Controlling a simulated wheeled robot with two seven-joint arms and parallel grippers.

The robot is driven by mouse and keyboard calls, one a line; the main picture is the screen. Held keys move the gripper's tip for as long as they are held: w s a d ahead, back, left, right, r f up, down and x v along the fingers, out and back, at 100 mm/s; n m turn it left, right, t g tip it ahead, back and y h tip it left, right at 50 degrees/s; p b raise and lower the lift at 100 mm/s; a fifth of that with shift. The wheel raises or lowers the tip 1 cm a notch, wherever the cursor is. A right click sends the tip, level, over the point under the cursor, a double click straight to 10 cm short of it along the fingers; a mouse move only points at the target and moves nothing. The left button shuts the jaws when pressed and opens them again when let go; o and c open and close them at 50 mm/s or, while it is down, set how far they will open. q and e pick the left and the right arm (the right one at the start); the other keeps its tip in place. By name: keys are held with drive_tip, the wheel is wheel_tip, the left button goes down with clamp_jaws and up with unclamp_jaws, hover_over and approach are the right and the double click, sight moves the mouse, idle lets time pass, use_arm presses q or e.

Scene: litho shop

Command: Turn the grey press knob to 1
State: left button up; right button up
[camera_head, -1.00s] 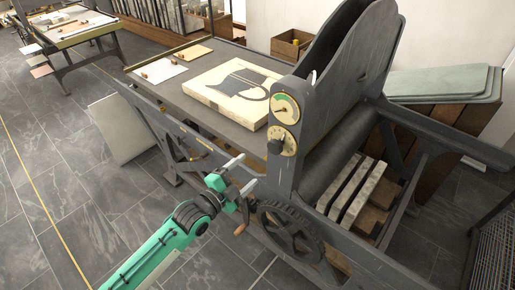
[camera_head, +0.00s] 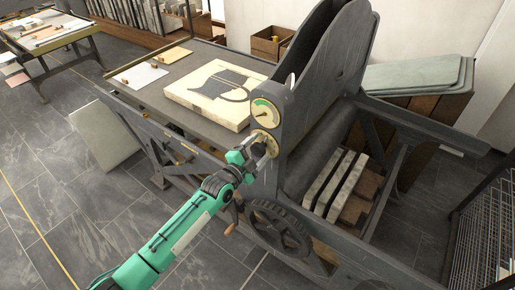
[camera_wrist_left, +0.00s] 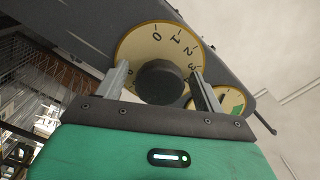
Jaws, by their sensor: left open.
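The grey press knob (camera_wrist_left: 160,82) is dark and round, in front of a cream dial plate (camera_wrist_left: 140,45) marked 0, 1, 2, 3 in the left wrist view. No pointer mark on the knob can be made out. My left gripper (camera_wrist_left: 160,76) is open, with one finger on each side of the knob; a small gap seems to show on both sides. In the head view the left gripper (camera_head: 264,147) is at the dial plate on the press's side frame and largely hides the knob. My right gripper is in neither view.
A round gauge (camera_head: 265,112) with a green arc sits just above the dial. A spoked handwheel (camera_head: 280,228) and a wooden-handled crank (camera_head: 231,229) are below the gripper. A litho stone (camera_head: 215,93) lies on the press bed (camera_head: 160,92). Open floor is at the left.

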use_arm(q)
drive_tip(key=shift+w, duration=0.1)
drive_tip(key=shift+c, duration=0.4)
drive_tip(key=c, duration=0.9)
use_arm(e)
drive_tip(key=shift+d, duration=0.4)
